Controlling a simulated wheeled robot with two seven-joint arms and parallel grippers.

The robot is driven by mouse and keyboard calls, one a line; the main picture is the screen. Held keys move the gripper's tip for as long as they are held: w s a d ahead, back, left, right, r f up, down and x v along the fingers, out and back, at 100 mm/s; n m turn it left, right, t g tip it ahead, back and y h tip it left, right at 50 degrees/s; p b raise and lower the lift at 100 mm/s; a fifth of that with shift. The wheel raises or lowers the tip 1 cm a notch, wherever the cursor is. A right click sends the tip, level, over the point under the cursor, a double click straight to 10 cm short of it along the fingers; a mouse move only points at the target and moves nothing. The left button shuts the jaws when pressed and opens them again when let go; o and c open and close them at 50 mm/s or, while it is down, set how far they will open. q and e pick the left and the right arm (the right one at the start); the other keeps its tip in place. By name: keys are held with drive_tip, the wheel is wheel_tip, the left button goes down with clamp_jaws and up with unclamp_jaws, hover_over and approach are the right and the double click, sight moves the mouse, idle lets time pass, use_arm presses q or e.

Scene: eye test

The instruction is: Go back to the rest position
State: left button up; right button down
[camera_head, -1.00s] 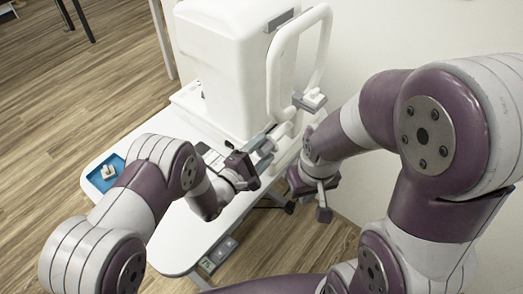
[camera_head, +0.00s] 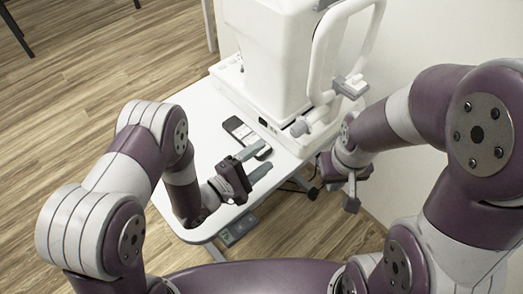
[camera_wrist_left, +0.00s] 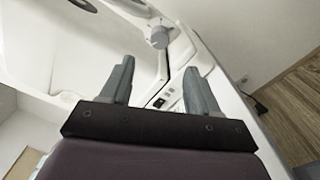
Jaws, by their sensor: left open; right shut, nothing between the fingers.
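My left gripper (camera_head: 259,162) is open and empty, above the near part of the white table, in front of the eye test machine (camera_head: 272,60). In the left wrist view its two grey fingers (camera_wrist_left: 160,82) stand apart with nothing between them, and the white machine (camera_wrist_left: 65,50) lies beyond. My right gripper (camera_head: 352,194) is shut and empty, hanging low beside the table's right edge, partly hidden by its own wrist. The machine's white frame (camera_head: 322,60) with a chin rest stands between the two arms, apart from both grippers.
The white table (camera_head: 205,108) carries the machine and a dark flat device (camera_head: 237,127). A control box (camera_head: 238,232) sits under its near edge. A wall (camera_head: 440,30) stands close behind the right arm. Wooden floor (camera_head: 90,90) is open at left.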

use_arm(q)
drive_tip(key=w+a+r+m+g+y+p, duration=0.1)
drive_tip(key=w+a+r+m+y, duration=0.2)
drive_tip(key=a+y, duration=0.35)
drive_tip(key=w+a+m+g+y+p, duration=0.2)
drive_tip(key=a+m+y, duration=0.25)
drive_tip(key=a, duration=0.25)
drive_tip(key=s+a+r+m+g+y, duration=0.1)
drive_tip(key=s+a+r+m+g, duration=0.1)
drive_tip(key=s, duration=0.5)
drive_tip(key=s+a+r+m+g+y, duration=0.2)
drive_tip(key=s+a+r+m+g, duration=0.1)
drive_tip(key=s, duration=0.5)
drive_tip(key=shift+a+r+g+p, duration=0.4)
drive_tip(key=shift+a+g, duration=0.4)
drive_tip(key=shift+a, duration=0.4)
drive_tip(key=shift+s, duration=0.1)
